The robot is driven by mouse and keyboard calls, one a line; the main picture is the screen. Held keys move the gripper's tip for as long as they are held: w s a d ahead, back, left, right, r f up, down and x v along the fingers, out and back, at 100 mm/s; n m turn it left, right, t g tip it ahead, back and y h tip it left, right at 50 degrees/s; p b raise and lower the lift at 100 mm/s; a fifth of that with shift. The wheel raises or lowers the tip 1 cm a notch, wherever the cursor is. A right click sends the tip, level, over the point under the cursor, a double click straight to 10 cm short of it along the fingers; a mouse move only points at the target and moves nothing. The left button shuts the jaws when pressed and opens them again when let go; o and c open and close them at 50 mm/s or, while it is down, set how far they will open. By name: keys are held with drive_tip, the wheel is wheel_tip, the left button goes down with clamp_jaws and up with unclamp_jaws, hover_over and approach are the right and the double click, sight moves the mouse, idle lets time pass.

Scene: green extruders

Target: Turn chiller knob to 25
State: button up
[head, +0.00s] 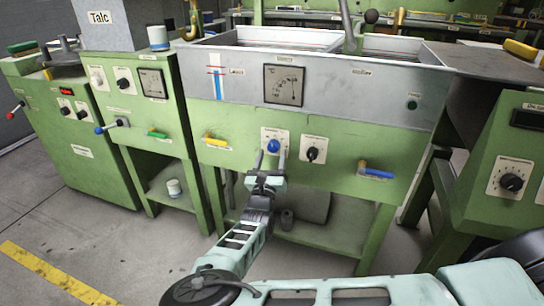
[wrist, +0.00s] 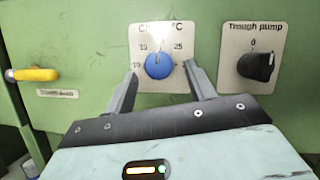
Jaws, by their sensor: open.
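The chiller knob is a round blue knob (wrist: 158,66) on a white plate (wrist: 160,33) on the green cabinet front. The knob also shows in the head view (head: 273,146). Its pointer is hard to make out, seemingly near the top. My gripper (wrist: 159,72) is open, with one finger on each side of the blue knob and gaps between. It also shows in the head view (head: 267,178), just in front of the plate.
A black trough pump knob (wrist: 256,66) on its own plate is close to the right finger. A yellow handle (wrist: 32,74) sticks out at the left. In the head view a blue-handled lever (head: 376,171) is at the right, and a grey trough (head: 330,100) stands above.

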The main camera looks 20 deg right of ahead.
drive_tip(key=shift+w+d+r, duration=0.25)
drive_tip(key=shift+w, duration=0.25)
drive_tip(key=c, duration=1)
drive_tip(key=shift+m, duration=0.5)
drive_tip(key=m+h, duration=0.1)
drive_tip(key=m, duration=0.1)
drive_tip(key=m+g+h, duration=0.1)
drive_tip(key=m, duration=0.1)
drive_tip(key=m+g+h, duration=0.1)
drive_tip(key=m, duration=0.1)
drive_tip(key=shift+w+a+h, duration=0.15)
drive_tip(key=shift+a+h, duration=0.1)
drive_tip(key=shift+h, duration=0.05)
drive_tip(key=shift+w+a+m+g+h, duration=0.1)
drive_tip(key=shift+m+g+h, duration=0.45)
drive_tip(key=shift+m, duration=0.95)
drive_tip(key=shift+a+m+g+h, duration=0.1)
drive_tip(key=shift+m+g+h, duration=0.4)
drive_tip(key=shift+m, duration=1)
drive_tip(key=shift+g, duration=0.25)
